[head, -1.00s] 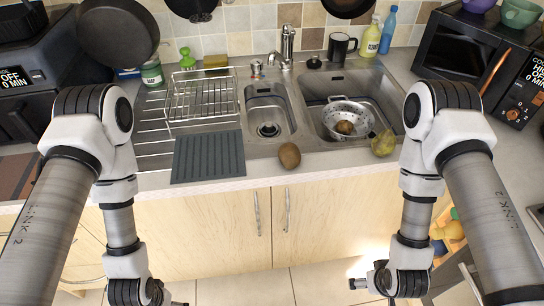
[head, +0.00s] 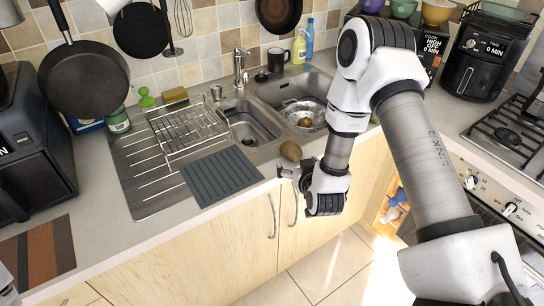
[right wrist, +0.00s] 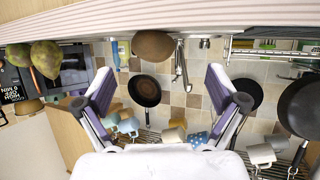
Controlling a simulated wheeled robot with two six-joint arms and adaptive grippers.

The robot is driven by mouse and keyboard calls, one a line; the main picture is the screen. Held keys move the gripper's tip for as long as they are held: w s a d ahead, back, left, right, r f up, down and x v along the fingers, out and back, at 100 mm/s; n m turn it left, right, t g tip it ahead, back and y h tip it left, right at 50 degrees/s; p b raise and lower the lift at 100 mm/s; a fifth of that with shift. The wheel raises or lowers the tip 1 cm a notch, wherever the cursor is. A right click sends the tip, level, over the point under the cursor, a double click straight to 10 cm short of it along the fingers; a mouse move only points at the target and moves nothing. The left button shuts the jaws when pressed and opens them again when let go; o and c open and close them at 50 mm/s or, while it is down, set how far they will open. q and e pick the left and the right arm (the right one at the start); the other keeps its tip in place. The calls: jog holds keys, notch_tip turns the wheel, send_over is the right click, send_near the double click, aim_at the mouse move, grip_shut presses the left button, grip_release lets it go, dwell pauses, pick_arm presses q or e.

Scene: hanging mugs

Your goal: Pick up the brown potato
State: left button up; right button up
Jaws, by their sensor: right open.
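The brown potato (head: 290,150) lies on the counter near its front edge, right of the grey drying mat (head: 222,176). My right gripper (head: 285,170) is at the counter's front edge, just in front of the potato. In the right wrist view, which is upside down, the potato (right wrist: 153,46) shows beyond and between the two spread fingers (right wrist: 160,82), and nothing is between the fingertips. Another brown potato (head: 305,122) sits in the metal colander (head: 290,107) in the sink. My left gripper is out of view.
The wire dish rack (head: 187,130) stands left of the sink basins. Two pears (right wrist: 46,60) show at the left in the right wrist view. The cabinet front (head: 235,240) lies below the counter edge. Pans (head: 84,78) hang on the wall.

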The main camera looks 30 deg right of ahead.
aim_at(294, 154)
jog(key=w+d, duration=0.2)
jog(key=shift+w+d+f+p, duration=0.15)
jog(key=shift+w+f+p, duration=0.15)
jog(key=shift+p, duration=0.1)
jog(key=x, duration=0.1)
jog(key=p+x, duration=0.1)
jog(key=x, duration=0.1)
jog(key=a+p+x, duration=0.1)
jog(key=shift+w+d, duration=0.15)
jog(key=shift+w, duration=0.35)
jog(key=shift+w+d+f, duration=0.15)
jog(key=shift+d+f, duration=0.1)
jog(key=shift+f, duration=0.05)
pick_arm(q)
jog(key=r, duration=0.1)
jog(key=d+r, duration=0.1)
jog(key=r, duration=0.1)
pick_arm(e)
jog(key=shift+a+r, duration=0.1)
jog(key=c, duration=1.3)
